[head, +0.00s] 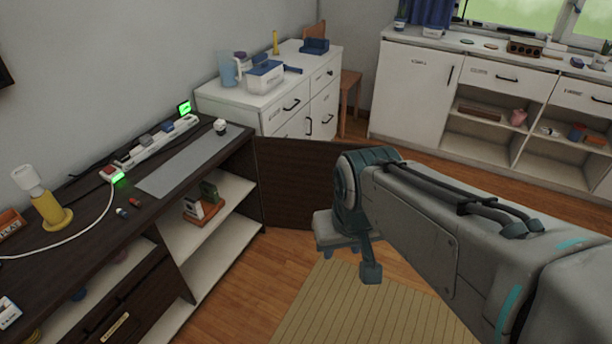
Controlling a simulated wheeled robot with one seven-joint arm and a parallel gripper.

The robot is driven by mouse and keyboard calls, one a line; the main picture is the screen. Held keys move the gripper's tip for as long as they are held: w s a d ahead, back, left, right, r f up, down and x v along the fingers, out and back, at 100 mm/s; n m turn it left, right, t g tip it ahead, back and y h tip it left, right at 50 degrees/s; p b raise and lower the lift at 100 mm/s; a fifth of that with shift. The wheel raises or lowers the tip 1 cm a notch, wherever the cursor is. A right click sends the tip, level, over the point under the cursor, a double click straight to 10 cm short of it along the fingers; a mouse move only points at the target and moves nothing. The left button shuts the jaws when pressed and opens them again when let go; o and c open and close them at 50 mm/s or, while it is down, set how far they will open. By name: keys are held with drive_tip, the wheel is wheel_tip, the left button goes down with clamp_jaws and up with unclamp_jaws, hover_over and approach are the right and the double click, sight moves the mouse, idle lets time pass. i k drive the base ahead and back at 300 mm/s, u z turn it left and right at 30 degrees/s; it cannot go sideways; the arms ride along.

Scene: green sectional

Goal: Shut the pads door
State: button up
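A dark brown door (295,185) stands swung open at the far end of the dark cabinet (245,150). No label is readable on it, so I cannot confirm that it is the pads door. Its right part is hidden behind my arm. The open compartment beside it shows pale shelves (212,205). My gripper (350,258) hangs at the end of my arm, in front of the door's right part in the picture. Its fingers are small and partly hidden, and I cannot tell whether they are open or whether they touch the door.
Green-lit chargers and a power strip (150,148) lie on the cabinet top, near a yellow lamp (50,208). A white drawer unit (285,100) stands behind the door. White cabinets (415,90) line the back right. A striped mat (335,315) lies on the wooden floor.

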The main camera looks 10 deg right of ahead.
sight(296, 175)
drive_tip(key=z, duration=1.35)
drive_tip(key=i, duration=4.95)
drive_tip(key=u, duration=4.5)
